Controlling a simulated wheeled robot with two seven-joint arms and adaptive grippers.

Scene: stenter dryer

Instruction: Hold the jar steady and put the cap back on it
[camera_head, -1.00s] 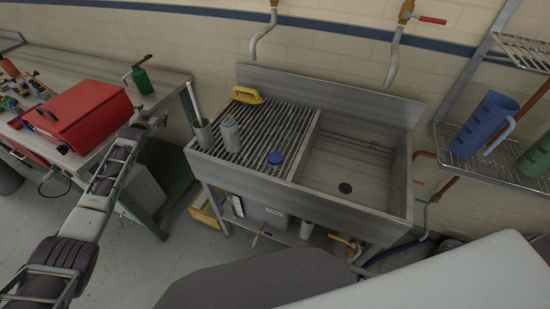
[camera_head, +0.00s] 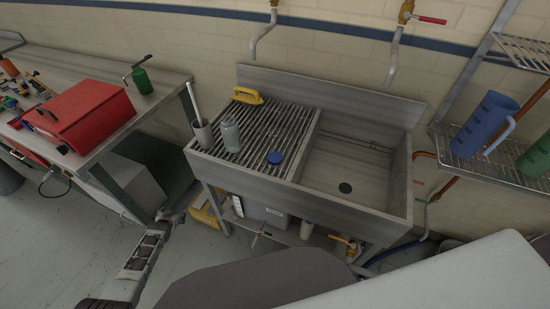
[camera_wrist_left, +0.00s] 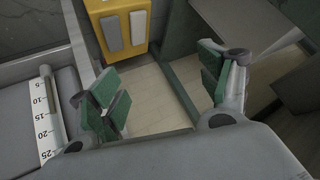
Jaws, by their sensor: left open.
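The jar (camera_head: 230,137), a translucent grey-blue cylinder, stands upright on the slatted drainboard of the sink. The cap (camera_head: 275,158), a round blue disc, lies on the slats to its right, near the front edge, apart from the jar. My left gripper (camera_head: 174,217) is low, in front of and to the left of the sink, well away from both. In the left wrist view my left gripper (camera_wrist_left: 164,88) is open, with nothing between its green pads. Neither jar nor cap can be made out there. My right gripper is out of view.
A grey holder (camera_head: 203,132) with a white rod stands left of the jar. A yellow-handled tool (camera_head: 248,95) lies behind it. The sink basin (camera_head: 345,175) is empty. A red toolbox (camera_head: 85,115) is on the left bench. A yellow box (camera_head: 205,214) sits under the sink.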

